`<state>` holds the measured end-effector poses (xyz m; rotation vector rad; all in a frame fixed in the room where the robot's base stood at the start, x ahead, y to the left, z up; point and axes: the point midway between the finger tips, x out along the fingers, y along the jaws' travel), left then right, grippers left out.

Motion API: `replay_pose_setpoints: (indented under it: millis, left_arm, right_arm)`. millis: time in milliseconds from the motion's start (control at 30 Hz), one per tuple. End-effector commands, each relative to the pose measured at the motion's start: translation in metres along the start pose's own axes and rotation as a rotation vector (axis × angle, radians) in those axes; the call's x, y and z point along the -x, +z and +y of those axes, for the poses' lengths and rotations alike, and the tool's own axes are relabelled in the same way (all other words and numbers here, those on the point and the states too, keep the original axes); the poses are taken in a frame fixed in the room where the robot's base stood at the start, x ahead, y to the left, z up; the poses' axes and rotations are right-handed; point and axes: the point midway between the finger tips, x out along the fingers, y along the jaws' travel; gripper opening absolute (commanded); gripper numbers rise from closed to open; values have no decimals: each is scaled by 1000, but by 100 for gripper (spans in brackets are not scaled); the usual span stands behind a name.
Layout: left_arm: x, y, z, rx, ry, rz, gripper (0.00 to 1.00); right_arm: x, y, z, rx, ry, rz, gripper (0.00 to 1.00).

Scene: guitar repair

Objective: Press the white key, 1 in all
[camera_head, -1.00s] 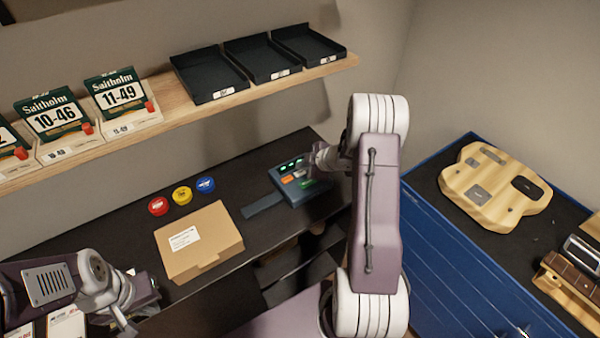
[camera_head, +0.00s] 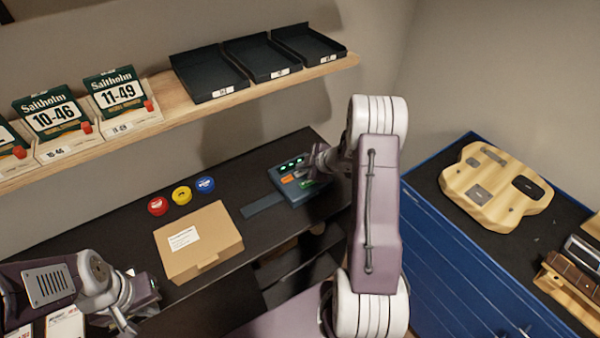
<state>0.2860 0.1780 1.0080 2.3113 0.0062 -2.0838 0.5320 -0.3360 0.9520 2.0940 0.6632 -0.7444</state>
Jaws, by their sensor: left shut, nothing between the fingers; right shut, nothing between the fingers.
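A small dark blue-grey device (camera_head: 293,198) stands on the black bench, with green lit digits and an orange key (camera_head: 288,179) on its top. A green patch shows near its right side. I cannot make out a white key; my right gripper and arm cover part of the device's top. My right gripper (camera_head: 306,176) is shut and empty, just over the device's right part; I cannot tell whether it touches a key. My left gripper (camera_head: 130,322) is at the lower left, shut and empty, away from the device.
A cardboard box (camera_head: 205,240) lies on the bench, with red (camera_head: 158,206), yellow (camera_head: 181,195) and blue (camera_head: 205,184) round tins behind it. A shelf (camera_head: 180,113) above holds string packs and black trays. A blue cabinet (camera_head: 440,255) with a wooden guitar body (camera_head: 490,195) stands right.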

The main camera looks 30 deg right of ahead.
Motion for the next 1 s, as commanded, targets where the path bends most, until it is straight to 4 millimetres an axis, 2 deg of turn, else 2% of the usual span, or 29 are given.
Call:
replay_pose_setpoints:
  millis: [1000]
  left_arm:
    - [-6, 1, 0, 0, 0, 0, 0]
  right_arm:
    - [-6, 5, -5, 0, -1, -1, 0]
